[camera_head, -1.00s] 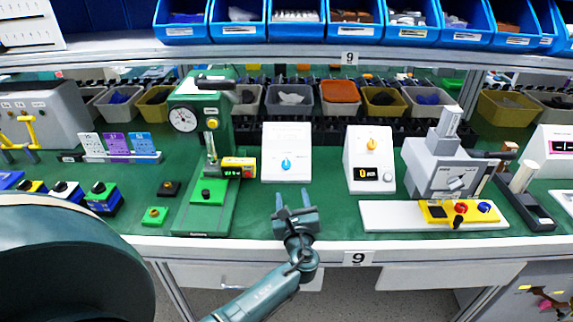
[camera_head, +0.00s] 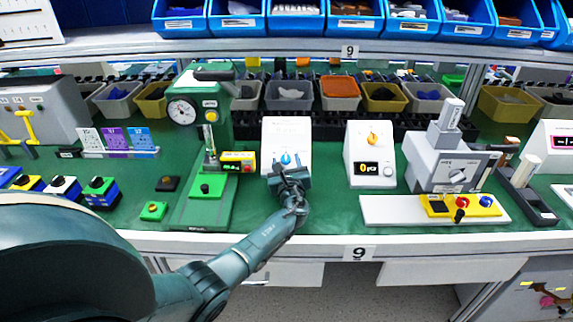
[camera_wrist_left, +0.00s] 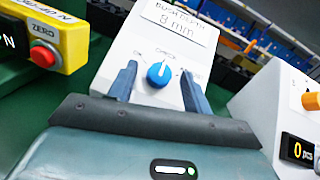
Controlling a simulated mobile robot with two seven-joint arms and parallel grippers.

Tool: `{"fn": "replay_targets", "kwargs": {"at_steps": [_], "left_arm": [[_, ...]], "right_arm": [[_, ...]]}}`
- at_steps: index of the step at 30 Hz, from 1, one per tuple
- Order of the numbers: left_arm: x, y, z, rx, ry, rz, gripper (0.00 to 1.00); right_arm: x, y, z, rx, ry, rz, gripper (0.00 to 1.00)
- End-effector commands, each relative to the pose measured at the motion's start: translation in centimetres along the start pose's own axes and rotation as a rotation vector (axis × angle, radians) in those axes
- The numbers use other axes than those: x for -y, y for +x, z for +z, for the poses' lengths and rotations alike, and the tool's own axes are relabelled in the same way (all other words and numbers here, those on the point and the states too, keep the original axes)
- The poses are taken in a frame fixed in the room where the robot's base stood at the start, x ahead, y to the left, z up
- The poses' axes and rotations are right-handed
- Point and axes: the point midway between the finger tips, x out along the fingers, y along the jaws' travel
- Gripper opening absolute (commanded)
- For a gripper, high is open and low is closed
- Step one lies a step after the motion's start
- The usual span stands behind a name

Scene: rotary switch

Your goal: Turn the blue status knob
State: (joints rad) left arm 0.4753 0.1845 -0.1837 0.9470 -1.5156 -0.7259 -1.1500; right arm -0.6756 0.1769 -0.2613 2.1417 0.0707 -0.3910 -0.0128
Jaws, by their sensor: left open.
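The blue knob (camera_head: 286,159) sits on the sloped front of a white box (camera_head: 287,132). In the left wrist view the knob (camera_wrist_left: 160,74) has a white pointer line aimed up towards the "CHECK" label. My left gripper (camera_head: 288,171) is open in front of the box. In the left wrist view the left gripper's fingers (camera_wrist_left: 158,86) stand apart on either side of the knob, with visible gaps; I cannot tell how deep they reach. My right gripper is not in view.
A green gauge stand (camera_head: 205,190) with a yellow display is at left. A white counter box (camera_head: 371,155) with an orange knob is at right. A grey device (camera_head: 445,160) stands further right.

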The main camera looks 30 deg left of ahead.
Motion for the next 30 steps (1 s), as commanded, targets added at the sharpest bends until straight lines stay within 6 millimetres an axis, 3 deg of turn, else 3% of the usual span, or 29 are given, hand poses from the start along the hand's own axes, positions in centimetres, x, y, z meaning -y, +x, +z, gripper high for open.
{"fn": "replay_targets", "kwargs": {"at_steps": [4,20,30], "left_arm": [[-0.01,-0.01,0.02,0.0,0.0,0.0,0.5],[0.01,-0.06,-0.02,0.0,0.001,0.0,0.06],[0.17,-0.09,-0.22,0.002,-0.031,0.035,0.05]], "right_arm": [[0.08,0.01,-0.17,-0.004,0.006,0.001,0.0],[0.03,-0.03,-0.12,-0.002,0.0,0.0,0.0],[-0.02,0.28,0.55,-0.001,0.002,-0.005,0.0]]}}
